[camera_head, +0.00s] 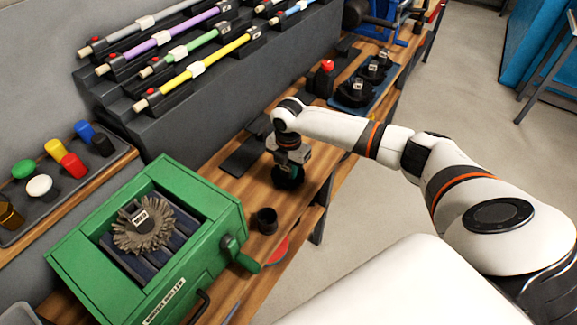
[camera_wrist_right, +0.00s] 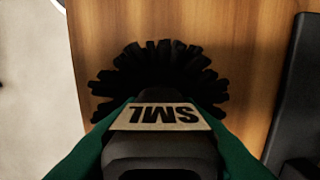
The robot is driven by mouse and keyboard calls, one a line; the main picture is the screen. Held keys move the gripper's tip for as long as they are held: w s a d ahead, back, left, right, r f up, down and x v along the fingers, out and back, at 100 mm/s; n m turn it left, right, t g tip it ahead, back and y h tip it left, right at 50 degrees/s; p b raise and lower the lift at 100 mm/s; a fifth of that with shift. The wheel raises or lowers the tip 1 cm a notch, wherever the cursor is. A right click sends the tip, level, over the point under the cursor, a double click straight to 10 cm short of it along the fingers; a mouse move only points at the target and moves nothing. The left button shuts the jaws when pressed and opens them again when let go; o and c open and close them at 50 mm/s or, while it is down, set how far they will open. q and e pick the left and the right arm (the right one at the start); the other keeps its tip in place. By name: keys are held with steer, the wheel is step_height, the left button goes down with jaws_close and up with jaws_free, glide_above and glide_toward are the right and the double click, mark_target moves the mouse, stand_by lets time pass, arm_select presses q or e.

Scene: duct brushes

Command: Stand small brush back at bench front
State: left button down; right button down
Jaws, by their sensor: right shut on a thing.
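The small brush (camera_wrist_right: 160,75) has dark bristles and a pale tag reading SML, upside down in the right wrist view. My right gripper (camera_head: 287,165) is shut on it, with green fingers on both sides of the tagged block. In the head view the dark brush (camera_head: 288,180) is under the gripper, over the front part of the wooden bench (camera_head: 240,213). I cannot tell whether its bristles touch the wood. The gripper hides part of it. My left gripper is not in view.
A green machine (camera_head: 205,240) holding a bristly brush (camera_head: 143,226) stands at left, with a black cup (camera_head: 267,220) beside it. A dark flat plate (camera_head: 245,154) lies behind my gripper. A blue mat (camera_head: 362,92) bears black tagged pieces farther along. Coloured tubes (camera_head: 190,45) rest on a rack.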

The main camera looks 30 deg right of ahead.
steer(key=c, duration=1.1)
jaws_free()
step_height(320, 180, up, 12)
steer(key=shift+r+b, duration=0.1)
steer(key=shift+b, duration=0.3)
